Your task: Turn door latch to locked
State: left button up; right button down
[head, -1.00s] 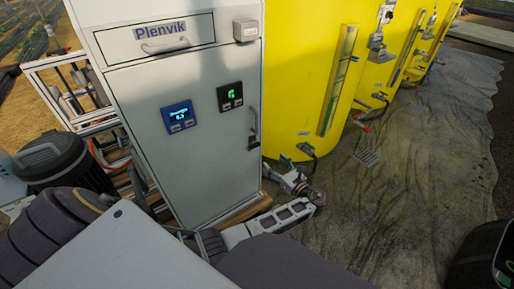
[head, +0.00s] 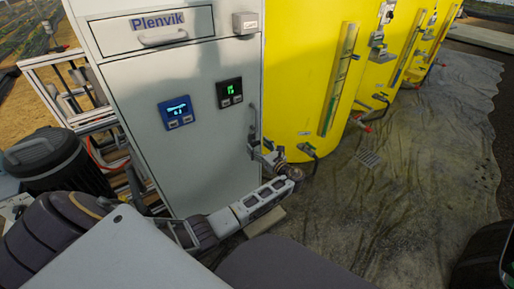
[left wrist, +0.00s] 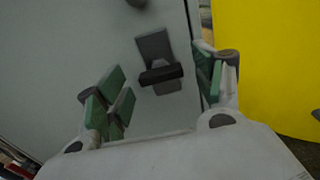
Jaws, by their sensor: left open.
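The door latch is on the right side of the pale cabinet door (head: 215,160), below the vertical door handle (head: 253,118). In the left wrist view the latch (left wrist: 160,75) shows as a grey plate with a dark bar lying across it, nearly level in that picture. My left gripper (head: 266,154) is at the latch and partly covers it in the head view. In the left wrist view its green-padded fingers are apart, one on each side of the latch, with nothing held. Whether a pad touches the bar cannot be told. My right gripper is out of view.
Yellow tanks (head: 305,75) with valves stand right of the cabinet, on a grey ground sheet (head: 400,190). A dark lidded bin (head: 55,160) and a white frame (head: 75,90) stand at the left. The door carries two small displays (head: 177,112). The sheet in front is largely clear.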

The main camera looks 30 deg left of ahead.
pick_arm(q)
jog(key=shift+w+a, duration=0.15)
jog(key=shift+a, duration=0.25)
jog(key=shift+w+a, duration=0.15)
jog(key=shift+a, duration=0.15)
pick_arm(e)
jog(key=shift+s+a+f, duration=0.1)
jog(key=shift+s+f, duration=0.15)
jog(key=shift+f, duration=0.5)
pick_arm(q)
jog(key=shift+c, duration=0.8)
jog(key=c, duration=0.9)
jog(key=shift+o, duration=0.2)
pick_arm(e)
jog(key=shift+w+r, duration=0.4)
